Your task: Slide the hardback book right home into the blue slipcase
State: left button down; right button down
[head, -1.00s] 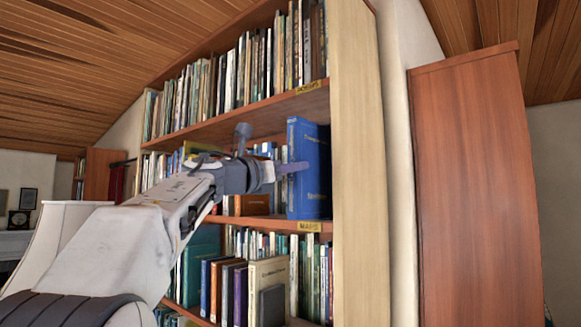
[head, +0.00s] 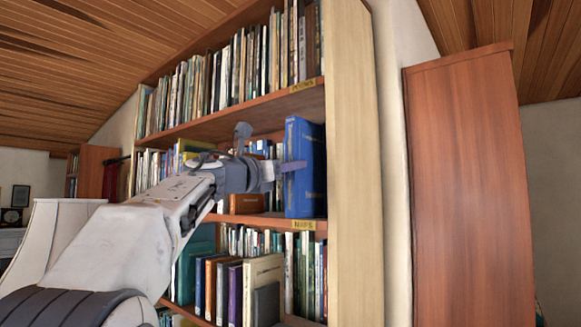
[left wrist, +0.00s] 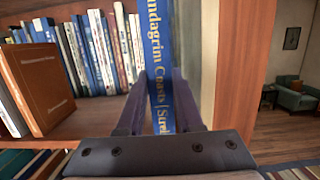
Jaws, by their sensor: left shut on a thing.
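The hardback book shows in the left wrist view as an upright blue spine (left wrist: 160,40) with gold lettering. My left gripper (left wrist: 160,82) is shut on it, one purple finger on each side of the spine. In the head view the blue volume (head: 311,150) stands upright on the middle shelf, its broad lettered face towards me. My left gripper (head: 290,167) reaches it from the left, a finger lying across its near edge. I cannot tell where the blue slipcase ends and the book begins, or how deep the book sits. My right gripper is not in view.
A brown book (left wrist: 38,85) stands left of the gripper on the shelf, with a row of books (left wrist: 95,45) behind. The pale bookcase side (head: 352,170) is close on the right. A shelf board (head: 260,115) runs above and a lower book row (head: 265,275) below.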

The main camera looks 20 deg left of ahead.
pick_arm(q)
jog(key=shift+w+d+r, duration=0.15)
jog(key=shift+w+d, duration=0.1)
jog(key=shift+w, duration=0.25)
jog(key=shift+w+d+p, duration=0.1)
jog(key=shift+w+p, duration=0.2)
jog(key=shift+p, duration=0.05)
jog(key=shift+w+d, duration=0.15)
jog(key=shift+w, duration=0.2)
jog(key=shift+w+d, duration=0.1)
jog(key=shift+w, duration=0.2)
jog(key=shift+c, duration=2.4)
grip_release()
